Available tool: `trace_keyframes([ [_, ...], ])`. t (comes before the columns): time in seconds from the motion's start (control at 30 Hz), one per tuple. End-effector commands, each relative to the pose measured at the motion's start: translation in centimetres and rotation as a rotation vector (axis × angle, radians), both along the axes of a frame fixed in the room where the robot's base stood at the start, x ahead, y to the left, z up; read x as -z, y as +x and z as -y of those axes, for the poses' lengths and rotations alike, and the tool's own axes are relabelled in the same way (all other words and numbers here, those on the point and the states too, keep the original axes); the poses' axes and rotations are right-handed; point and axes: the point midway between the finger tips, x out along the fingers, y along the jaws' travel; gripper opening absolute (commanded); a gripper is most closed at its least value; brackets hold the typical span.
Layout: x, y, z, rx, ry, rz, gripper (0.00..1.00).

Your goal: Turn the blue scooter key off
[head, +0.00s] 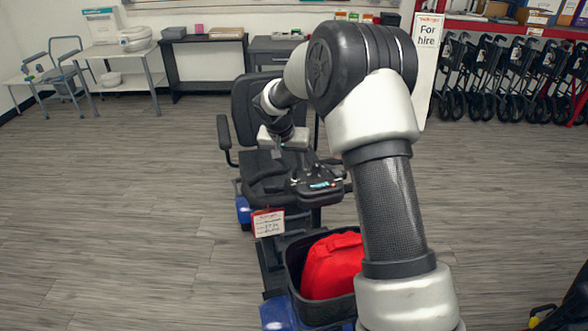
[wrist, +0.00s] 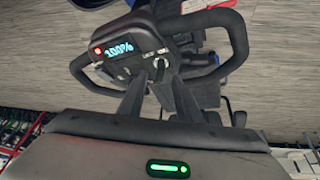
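The blue scooter (head: 277,315) stands in the middle of the head view, its black seat behind the tiller. Its control console (head: 318,184) faces the seat. In the wrist view the console (wrist: 135,40) shows a lit 100% display (wrist: 119,49) and a red light (wrist: 98,50). My gripper (head: 288,153) is above the seat, beside the console. In the wrist view its two dark fingers (wrist: 157,78) point at the console's lower edge with a gap between them. A small pale part shows near the fingertips; I cannot tell if it is the key.
Looped handlebars (wrist: 238,45) flank the console. Folded walkers (head: 500,80) line the back right. The floor to the left is clear.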

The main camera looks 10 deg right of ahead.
Motion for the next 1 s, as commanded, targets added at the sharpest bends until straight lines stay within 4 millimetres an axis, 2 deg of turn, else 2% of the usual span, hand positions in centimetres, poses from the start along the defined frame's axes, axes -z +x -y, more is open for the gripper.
trace_keyframes([
  [0.1, 1.8, 0.6, 0.5, 0.0, 0.0, -0.001, 0.31],
  [0.23, 2.8, 0.9, 0.7, 0.0, 0.0, -0.001, 0.31],
  [0.57, 3.1, 1.1, 0.8, 0.0, 0.0, 0.001, 0.31],
  [0.6, 3.1, 1.1, 0.7, 0.0, 0.0, 0.001, 0.3],
  [0.77, 3.1, 1.1, 0.8, 0.0, 0.0, 0.001, 0.03],
  [0.8, 3.1, 1.1, 0.7, 0.0, 0.0, 0.001, 0.0],
  [1.0, 3.1, 1.1, 0.8, -0.006, 0.002, 0.0, 0.0],
])
